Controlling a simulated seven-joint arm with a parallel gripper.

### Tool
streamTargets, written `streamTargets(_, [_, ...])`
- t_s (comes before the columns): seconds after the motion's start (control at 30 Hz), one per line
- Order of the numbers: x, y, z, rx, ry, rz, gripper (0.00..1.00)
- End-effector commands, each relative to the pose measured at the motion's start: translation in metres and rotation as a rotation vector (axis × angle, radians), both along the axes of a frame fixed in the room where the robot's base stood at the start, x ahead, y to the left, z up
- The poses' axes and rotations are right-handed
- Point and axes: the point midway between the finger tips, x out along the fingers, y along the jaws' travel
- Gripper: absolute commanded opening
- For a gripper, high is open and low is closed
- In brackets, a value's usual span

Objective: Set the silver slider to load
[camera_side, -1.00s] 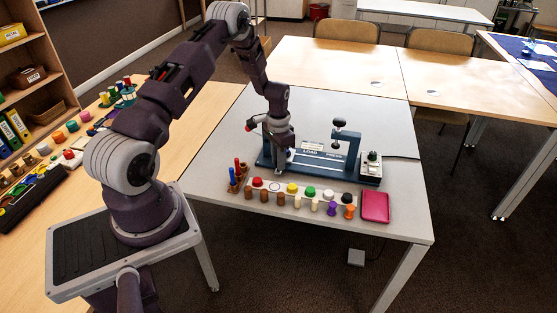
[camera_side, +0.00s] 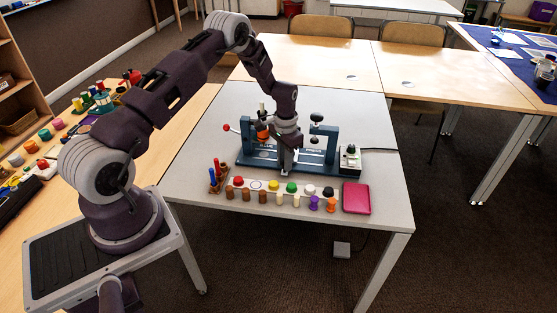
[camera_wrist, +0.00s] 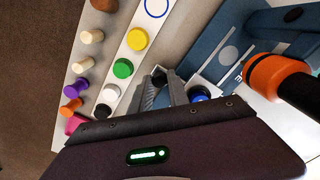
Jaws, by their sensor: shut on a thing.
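My gripper (camera_side: 286,171) is low at the front edge of the blue fixture (camera_side: 252,160), between its two uprights. It is shut on what appears to be the silver slider; a small grey and dark piece (camera_wrist: 159,74) shows between the fingertips in the wrist view. The fingers hide most of the slider. In the side view a white label (camera_side: 263,153), which read LOAD earlier, lies left of my gripper, and another label (camera_side: 313,150) lies right of it. A blue round piece (camera_wrist: 199,96) shows beside the fingers in the wrist view.
An orange-collared part (camera_wrist: 265,78) of the fixture stands close to my gripper. A white strip (camera_side: 268,187) with coloured discs and several pegs lies in front. A red tray (camera_side: 356,198) is at the right. The grey table (camera_side: 215,130) is bare behind left.

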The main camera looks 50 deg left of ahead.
Motion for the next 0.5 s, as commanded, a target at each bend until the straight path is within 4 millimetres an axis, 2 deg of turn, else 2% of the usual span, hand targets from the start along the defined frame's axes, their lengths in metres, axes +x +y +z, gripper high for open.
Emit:
streamTargets(0.13, [0.0004,0.0003,0.0005,0.0,-0.002,0.0,0.0])
streamTargets(0.17, [0.0003,0.0003,0.0005,0.0,-0.002,0.0,0.27])
streamTargets(0.23, [0.0002,0.0003,0.0004,0.0,-0.001,0.0,0.41])
streamTargets(0.27, [0.0002,0.0004,0.0004,0.0,-0.001,0.0,0.43])
streamTargets(0.5, [-0.0002,0.0004,0.0002,0.0,0.0,0.0,0.43])
